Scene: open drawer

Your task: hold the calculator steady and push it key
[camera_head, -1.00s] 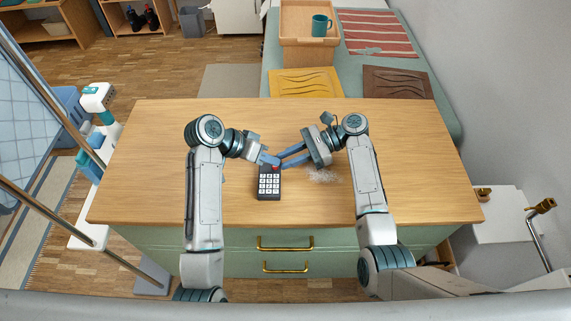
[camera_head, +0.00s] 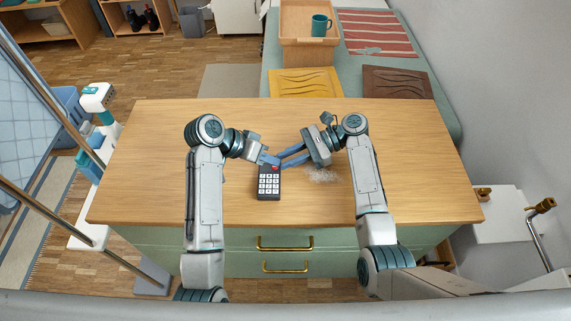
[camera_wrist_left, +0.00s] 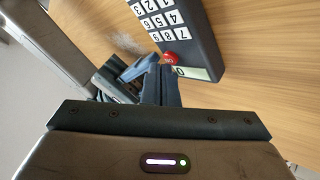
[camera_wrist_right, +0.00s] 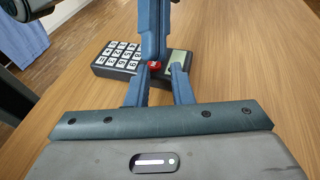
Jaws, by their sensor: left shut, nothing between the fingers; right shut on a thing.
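The dark calculator (camera_head: 269,188) with white keys lies flat on the wooden table. Its red key (camera_wrist_right: 154,65) sits beside the display (camera_wrist_left: 190,73) at the far end. My right gripper (camera_head: 284,161) is shut on the calculator at that display end, its fingers spread around the body. My left gripper (camera_head: 267,160) is shut and empty, its tips at the red key. In the right wrist view the left fingers (camera_wrist_right: 152,45) come down from the top onto or just above the red key, partly hiding it. I cannot tell whether it is pressed.
The table (camera_head: 415,185) is otherwise mostly clear. A pale, wispy patch (camera_head: 322,175) shows on it right of the calculator. Green drawers with brass handles (camera_head: 285,242) are below the front edge. A wooden tray with a teal mug (camera_head: 320,26) stands beyond the table.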

